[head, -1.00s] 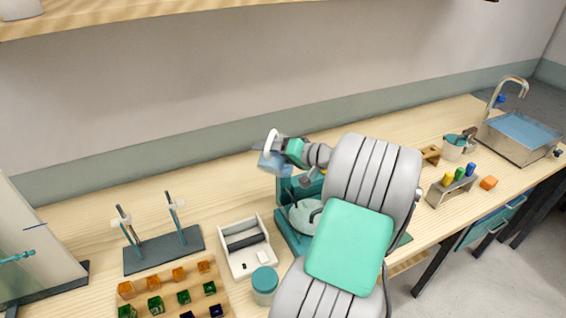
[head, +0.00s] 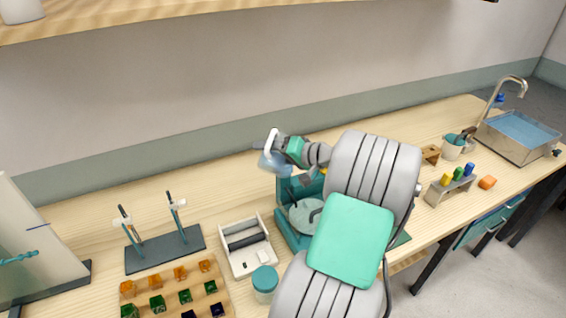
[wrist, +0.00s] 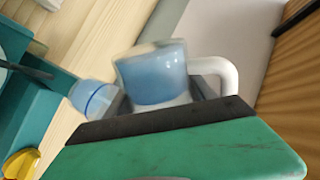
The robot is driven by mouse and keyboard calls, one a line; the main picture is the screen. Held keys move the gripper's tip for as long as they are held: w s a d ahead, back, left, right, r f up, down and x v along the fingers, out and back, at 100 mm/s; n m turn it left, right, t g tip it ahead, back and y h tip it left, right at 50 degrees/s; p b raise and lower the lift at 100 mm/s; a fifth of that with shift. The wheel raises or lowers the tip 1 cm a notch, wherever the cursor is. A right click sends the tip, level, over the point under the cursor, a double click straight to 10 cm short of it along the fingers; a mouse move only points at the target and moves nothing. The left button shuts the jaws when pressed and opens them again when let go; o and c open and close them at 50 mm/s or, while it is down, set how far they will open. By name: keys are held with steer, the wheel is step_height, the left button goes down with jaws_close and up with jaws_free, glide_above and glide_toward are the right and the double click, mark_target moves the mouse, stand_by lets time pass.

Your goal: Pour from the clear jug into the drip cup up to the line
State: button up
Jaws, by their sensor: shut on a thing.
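The clear jug (wrist: 152,76) holds blue liquid and has a white handle (wrist: 226,72). It looks tilted in the wrist view and blurred in the head view (head: 270,163). My gripper (head: 285,150) is shut on the jug and holds it up by the teal apparatus. The drip cup (wrist: 92,98) is a small pale-blue cup with a dark blue line, just left of the jug in the wrist view. I cannot tell its liquid level or whether liquid is flowing.
The teal apparatus (head: 285,222) has a yellow knob (wrist: 20,163). Nearby stand a white tray (head: 228,258), a teal-lidded jar (head: 265,280), a rod stand (head: 165,252) and a block board (head: 232,300). A sink (head: 516,140) is far right. The bench behind the tray is clear.

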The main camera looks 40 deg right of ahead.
steer(key=shift+r+p, duration=0.25)
steer(key=shift+p, duration=0.2)
steer(key=shift+r+m, duration=0.1)
steer(key=shift+m, duration=0.3)
stand_by(1.3)
steer(key=shift+d+r+y, duration=0.1)
steer(key=shift+y, duration=0.3)
steer(key=shift+r+m+g, duration=0.1)
steer(key=shift+m+g, duration=0.2)
stand_by(0.3)
stand_by(0.3)
